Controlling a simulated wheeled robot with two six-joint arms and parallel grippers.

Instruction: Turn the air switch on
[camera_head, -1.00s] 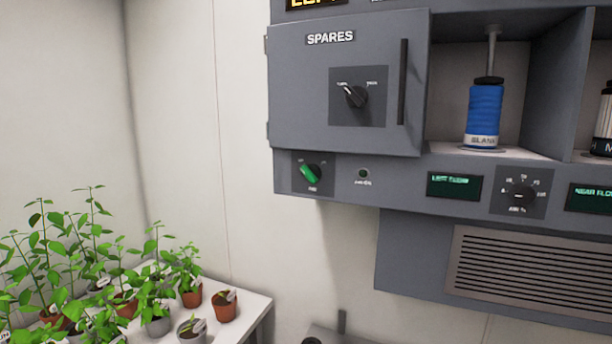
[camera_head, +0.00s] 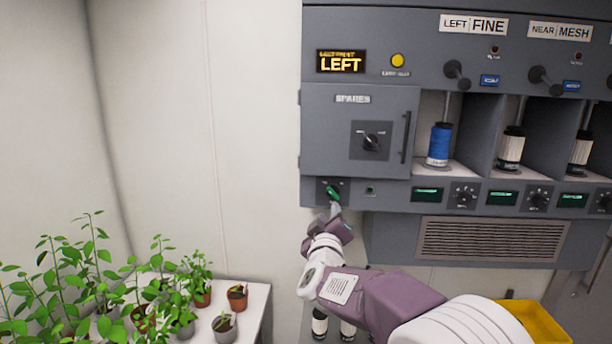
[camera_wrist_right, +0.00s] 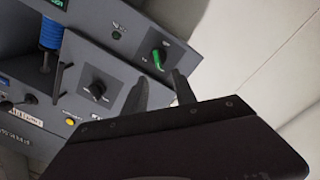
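A green rotary knob (camera_head: 333,193), which I take for the air switch, sits on the grey panel below the SPARES door. Its lettering is too small to read. The knob (camera_wrist_right: 158,58) shows whole in the right wrist view, just beyond my fingertips. My right gripper (camera_head: 336,209) is right below and in front of it in the head view, partly covering its plate. In the right wrist view my right gripper (camera_wrist_right: 160,82) has its two fingers apart with nothing between them, and the knob appears beyond the gap. My left gripper is not in view.
The SPARES door (camera_head: 330,135) is closed and has a black knob (camera_head: 371,141) and a bar handle (camera_head: 406,137). A small dark indicator (camera_head: 370,190) is right of the green knob. Potted plants stand on a white table (camera_head: 254,305) at lower left. A yellow bin (camera_head: 535,322) is at lower right.

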